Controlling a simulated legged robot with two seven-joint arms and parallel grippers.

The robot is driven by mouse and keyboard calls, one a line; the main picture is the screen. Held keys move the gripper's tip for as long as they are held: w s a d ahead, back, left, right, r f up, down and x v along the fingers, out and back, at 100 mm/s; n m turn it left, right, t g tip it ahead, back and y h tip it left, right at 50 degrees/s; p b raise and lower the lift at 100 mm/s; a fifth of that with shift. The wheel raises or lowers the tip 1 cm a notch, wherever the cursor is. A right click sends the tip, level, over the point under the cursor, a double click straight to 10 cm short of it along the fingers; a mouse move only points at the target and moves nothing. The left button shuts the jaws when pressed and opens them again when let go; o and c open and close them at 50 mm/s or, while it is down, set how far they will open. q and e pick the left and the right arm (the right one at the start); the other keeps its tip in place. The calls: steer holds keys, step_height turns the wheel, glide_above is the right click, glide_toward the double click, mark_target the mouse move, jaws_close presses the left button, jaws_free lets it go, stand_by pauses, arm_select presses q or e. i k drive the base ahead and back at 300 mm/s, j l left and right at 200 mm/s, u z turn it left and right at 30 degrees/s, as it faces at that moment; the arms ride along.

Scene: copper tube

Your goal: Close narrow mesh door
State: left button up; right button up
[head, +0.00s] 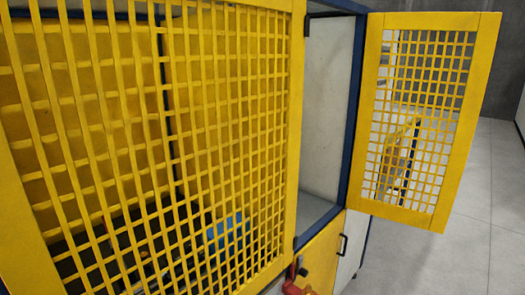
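The narrow mesh door (453,179) is a yellow frame with a square grid. It stands swung open at the right of the head view, hinged on the blue cabinet post (352,125). The narrow cabinet opening (325,110) to its left is uncovered, with pale inner walls and a grey floor showing. Neither of my grippers can be made out in this view.
A wide yellow mesh panel (294,130) fills the left, with a blue object (224,230) behind it. A red part (296,281) shows at the bottom edge, near a lower panel with a black handle (342,245). The grey floor (450,255) at right is clear.

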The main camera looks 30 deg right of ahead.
mark_target(487, 25)
steer(key=i+l+u, duration=0.1)
steer(key=l, duration=0.7)
steer(key=i+l+u, duration=0.15)
steer(key=l, duration=0.65)
steer(key=l+u, duration=0.1)
steer(key=l, duration=0.7)
steer(key=k+l, duration=0.1)
steer(key=l, duration=0.95)
steer(key=k+l+z, duration=0.1)
steer(key=l, duration=0.95)
steer(key=k+l, duration=0.15)
steer(key=l, duration=0.95)
steer(key=l+u, duration=0.65)
steer(key=l, duration=0.25)
steer(key=k+l+u, duration=0.15)
steer(key=l+u, duration=0.2)
steer(key=k+l+u, duration=0.15)
steer(key=l+u, duration=0.15)
steer(key=l, duration=0.25)
